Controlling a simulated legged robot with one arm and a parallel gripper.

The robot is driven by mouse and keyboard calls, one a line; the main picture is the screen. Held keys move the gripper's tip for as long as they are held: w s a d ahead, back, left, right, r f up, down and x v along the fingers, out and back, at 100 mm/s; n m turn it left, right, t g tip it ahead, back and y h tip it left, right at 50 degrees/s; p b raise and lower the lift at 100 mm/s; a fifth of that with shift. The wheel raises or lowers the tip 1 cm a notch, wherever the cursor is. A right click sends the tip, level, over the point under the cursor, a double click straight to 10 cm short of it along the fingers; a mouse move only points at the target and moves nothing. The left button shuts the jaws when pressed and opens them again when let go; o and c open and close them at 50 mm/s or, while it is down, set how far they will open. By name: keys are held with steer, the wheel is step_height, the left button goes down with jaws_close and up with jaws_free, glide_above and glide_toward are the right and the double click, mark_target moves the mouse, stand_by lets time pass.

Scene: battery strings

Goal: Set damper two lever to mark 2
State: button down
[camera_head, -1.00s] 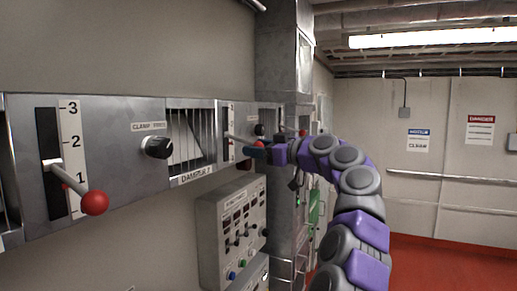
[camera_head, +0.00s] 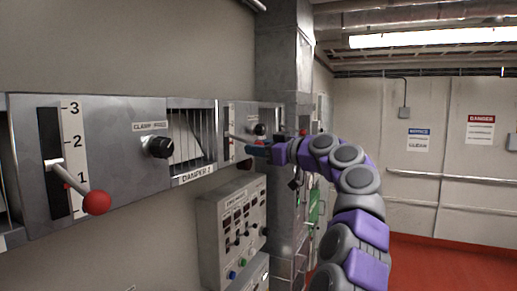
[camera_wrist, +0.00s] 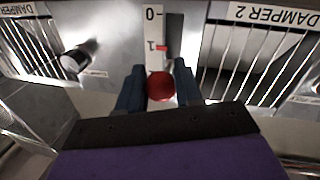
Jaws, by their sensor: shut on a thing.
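My gripper (camera_wrist: 160,86) is shut on the red ball knob (camera_wrist: 160,88) of a lever, with a dark blue finger on each side. In the wrist view, the lever's white scale (camera_wrist: 157,35) shows 0 and 1, with a small red mark beside the 1. A DAMPER 2 label (camera_wrist: 283,17) is on the grille panel to the right. In the head view, my gripper (camera_head: 257,148) is at the farther lever (camera_head: 242,139), its knob mostly hidden by the fingers.
A nearer lever with a red knob (camera_head: 96,202) stands out from its 1-2-3 scale. A black rotary knob (camera_head: 160,147) sits beside a grille (camera_head: 190,143). A control box (camera_head: 233,230) hangs below, and a metal column (camera_head: 290,60) stands behind. Free floor is at right.

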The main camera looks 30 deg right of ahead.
steer(key=shift+s+d+r+g+h+p, duration=0.15)
steer(key=shift+r+g+h+p, duration=0.3)
steer(key=shift+r+p, duration=0.8)
steer(key=g+p, duration=0.1)
steer(key=p, duration=0.3)
steer(key=shift+r+h, duration=0.25)
steer(key=shift+r, duration=0.05)
steer(key=shift+r+g, duration=0.1)
steer(key=shift+g, duration=0.15)
steer(key=shift+r+p, duration=0.1)
steer(key=shift+p, duration=0.3)
steer(key=shift+r+p, duration=1.35)
steer(key=shift+p, duration=0.15)
